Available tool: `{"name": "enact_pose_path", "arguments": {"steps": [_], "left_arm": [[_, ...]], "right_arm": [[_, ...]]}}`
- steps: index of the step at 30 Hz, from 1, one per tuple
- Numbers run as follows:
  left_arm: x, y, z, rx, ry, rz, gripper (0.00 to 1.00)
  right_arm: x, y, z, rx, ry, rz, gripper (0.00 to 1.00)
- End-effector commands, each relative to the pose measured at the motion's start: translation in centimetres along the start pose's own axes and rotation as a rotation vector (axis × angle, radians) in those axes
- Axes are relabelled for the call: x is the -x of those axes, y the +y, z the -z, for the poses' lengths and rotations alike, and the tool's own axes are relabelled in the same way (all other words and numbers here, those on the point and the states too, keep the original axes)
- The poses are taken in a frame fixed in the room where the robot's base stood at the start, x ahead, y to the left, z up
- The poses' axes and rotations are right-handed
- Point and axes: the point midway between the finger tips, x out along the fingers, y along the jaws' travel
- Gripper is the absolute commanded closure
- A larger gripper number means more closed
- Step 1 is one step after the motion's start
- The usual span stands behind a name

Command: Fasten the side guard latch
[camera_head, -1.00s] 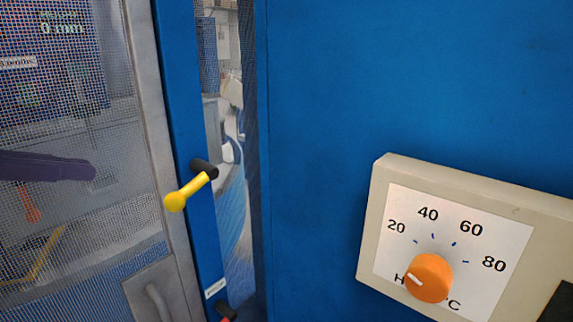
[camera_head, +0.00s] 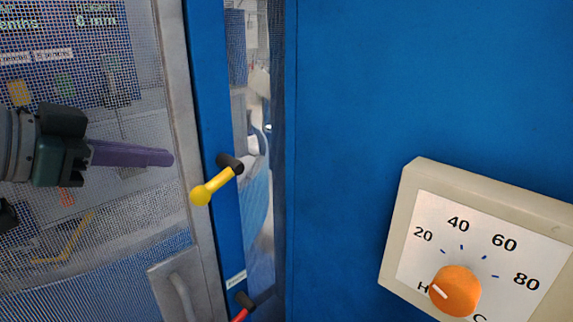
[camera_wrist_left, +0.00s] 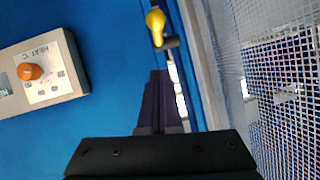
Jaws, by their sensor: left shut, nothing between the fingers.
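The side guard latch (camera_head: 214,186) is a yellow lever with a ball end on a dark pivot, mounted on the blue frame post beside the mesh guard. Its lever slants down and left from the pivot, with the ball over the guard's grey edge. It also shows in the left wrist view (camera_wrist_left: 155,27), ahead of the fingertips. My left gripper (camera_head: 170,158) has purple fingers, shut and empty, pointing right toward the latch with a gap between. Its fingers also show in the left wrist view (camera_wrist_left: 158,76). My right gripper is not in view.
The mesh guard (camera_head: 150,110) with a grey frame and handle (camera_head: 180,300) fills the left. A red-ended lever (camera_head: 242,306) sits lower on the post. A beige heater box with an orange knob (camera_head: 455,290) is on the blue panel at right.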

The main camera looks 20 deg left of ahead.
Motion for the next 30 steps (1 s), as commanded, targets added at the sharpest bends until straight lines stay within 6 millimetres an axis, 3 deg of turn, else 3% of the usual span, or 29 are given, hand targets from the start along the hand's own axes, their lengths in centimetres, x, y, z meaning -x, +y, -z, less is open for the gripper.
{"name": "enact_pose_path", "arguments": {"steps": [9,15,30], "left_arm": [[-5.2,-0.1,0.4,0.004,0.003,0.001,1.0],[-7.0,0.0,-2.1,0.002,-0.002,0.0,1.0],[-7.8,0.0,-2.9,0.0,0.0,0.001,1.0]], "right_arm": [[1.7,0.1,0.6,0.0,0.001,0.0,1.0],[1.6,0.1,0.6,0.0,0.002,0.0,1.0],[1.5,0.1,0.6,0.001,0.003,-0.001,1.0]]}}
